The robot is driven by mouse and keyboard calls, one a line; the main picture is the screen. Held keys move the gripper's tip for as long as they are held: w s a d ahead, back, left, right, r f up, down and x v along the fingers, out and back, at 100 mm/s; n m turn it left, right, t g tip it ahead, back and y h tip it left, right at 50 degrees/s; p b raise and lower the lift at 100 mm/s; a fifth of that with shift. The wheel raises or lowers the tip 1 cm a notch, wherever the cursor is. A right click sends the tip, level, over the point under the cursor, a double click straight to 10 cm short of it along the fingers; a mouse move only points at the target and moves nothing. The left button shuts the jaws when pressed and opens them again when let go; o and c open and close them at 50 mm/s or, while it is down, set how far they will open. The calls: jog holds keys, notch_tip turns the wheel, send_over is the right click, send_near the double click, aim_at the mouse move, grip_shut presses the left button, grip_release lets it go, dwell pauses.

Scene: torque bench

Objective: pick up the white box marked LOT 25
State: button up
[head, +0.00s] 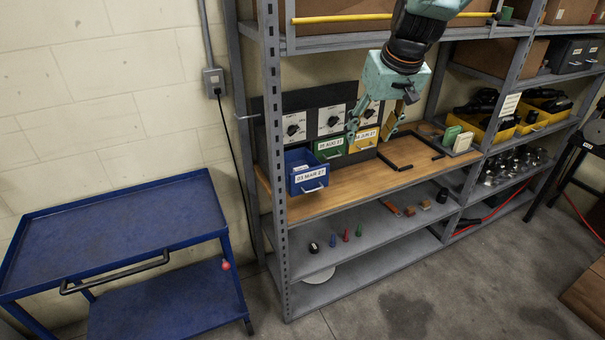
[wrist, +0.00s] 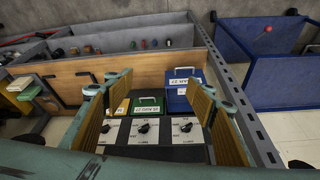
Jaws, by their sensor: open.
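No marking LOT 25 is readable in either view. A small whitish box (head: 463,142) stands at the right end of the wooden shelf, beside a green and cream box (head: 451,135). At the left edge of the wrist view a small white box (wrist: 20,84) and a green one (wrist: 29,93) show, too small to read. My gripper (head: 376,118) is open and empty, in front of the dial panel above the drawers, well left of the whitish box. In the wrist view its fingers (wrist: 160,80) are spread wide over the drawers and dials.
Blue (head: 308,180), green (head: 329,147) and yellow (head: 364,139) date-labelled drawers sit below the dials (head: 331,119). The blue one juts forward. A black frame (head: 408,167) lies on the wooden shelf. A rack upright (head: 274,150) and a blue cart (head: 115,225) stand left.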

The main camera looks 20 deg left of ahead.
jog(key=w+a+f+n+p, duration=0.1)
jog(key=w+a+f+p, duration=0.1)
jog(key=w+a+f, duration=0.3)
jog(key=w+a+f+n+p, duration=0.1)
jog(key=w+a+f+p, duration=0.2)
jog(key=a+f, duration=0.8)
jog(key=w+a, duration=0.2)
jog(key=a, duration=0.3)
jog(key=shift+w+n+y, duration=0.2)
jog(key=shift+n+y, duration=0.1)
jog(key=shift+y, duration=0.1)
jog(key=shift+f+g, duration=0.2)
jog(key=shift+g, duration=0.1)
jog(key=shift+x, duration=4.15)
jog(key=shift+w, duration=0.15)
jog(key=shift+p+x, duration=0.4)
jog(key=shift+x, duration=2.2)
jog(key=shift+w, duration=0.15)
jog(key=shift+r, duration=0.1)
